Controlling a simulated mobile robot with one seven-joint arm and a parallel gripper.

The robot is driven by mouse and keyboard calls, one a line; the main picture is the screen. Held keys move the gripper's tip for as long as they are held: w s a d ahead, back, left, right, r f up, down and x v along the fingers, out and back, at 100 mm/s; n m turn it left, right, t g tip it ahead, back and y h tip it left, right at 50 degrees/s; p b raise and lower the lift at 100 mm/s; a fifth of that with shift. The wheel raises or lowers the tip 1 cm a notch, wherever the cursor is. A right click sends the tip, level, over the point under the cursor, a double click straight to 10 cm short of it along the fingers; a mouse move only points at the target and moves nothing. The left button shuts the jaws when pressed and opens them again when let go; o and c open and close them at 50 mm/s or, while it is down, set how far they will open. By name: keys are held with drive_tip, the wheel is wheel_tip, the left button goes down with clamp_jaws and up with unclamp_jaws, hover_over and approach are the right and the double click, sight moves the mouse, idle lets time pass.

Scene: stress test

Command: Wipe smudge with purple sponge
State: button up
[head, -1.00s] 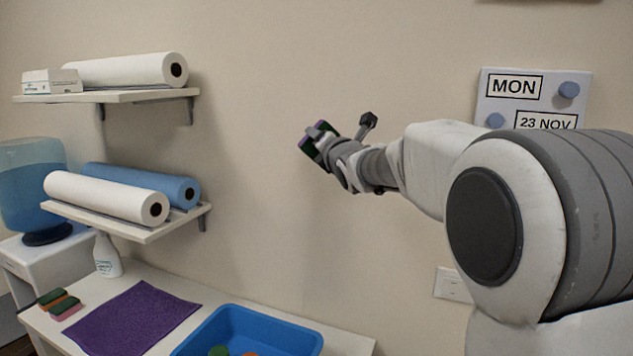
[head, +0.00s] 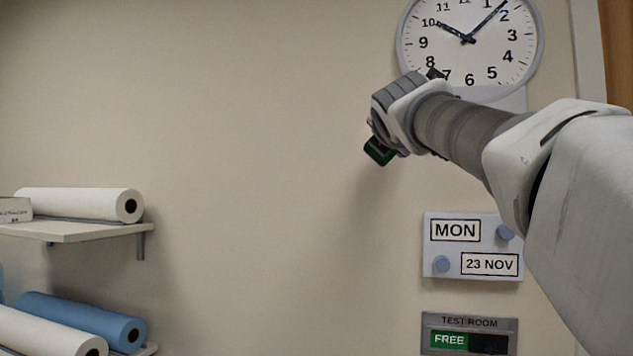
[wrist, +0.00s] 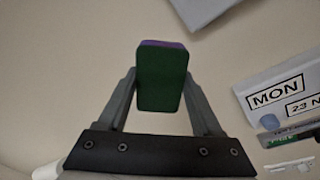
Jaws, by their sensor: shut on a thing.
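My gripper (wrist: 160,88) is shut on a sponge (wrist: 161,80) with a green pad facing the wrist camera and a thin purple edge at its top. In the head view the sponge (head: 379,151) shows as a dark green block below my gripper (head: 382,138), in front of the beige wall, left of and below the clock. I cannot tell whether the sponge touches the wall. No smudge can be made out on the wall in either view.
A round clock (head: 470,62) hangs at the upper right. A date board (head: 473,273) and a room sign (head: 469,316) are below it. Shelves (head: 95,232) with a white roll (head: 75,204) and a blue roll (head: 80,321) are at the left. The middle wall is bare.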

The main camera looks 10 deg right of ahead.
drive_tip(key=s+d+r+m+h, duration=0.2)
drive_tip(key=s+d+r, duration=0.2)
drive_tip(key=s+r, duration=0.2)
drive_tip(key=shift+g, duration=0.4)
drive_tip(key=shift+d+p+x, duration=0.15)
drive_tip(key=shift+p+x, duration=0.45)
drive_tip(key=shift+x, duration=0.85)
drive_tip(key=shift+d+p+x, duration=0.2)
drive_tip(key=shift+p+x, duration=0.4)
drive_tip(key=shift+x, duration=0.85)
drive_tip(key=shift+p+x, duration=0.6)
drive_tip(key=shift+x, duration=0.2)
drive_tip(key=d+p, duration=0.1)
drive_tip(key=d, duration=0.1)
drive_tip(key=s+d+p, duration=0.1)
drive_tip(key=shift+s+d+p, duration=0.25)
drive_tip(key=shift+d+p, duration=0.05)
drive_tip(key=shift+d, duration=0.1)
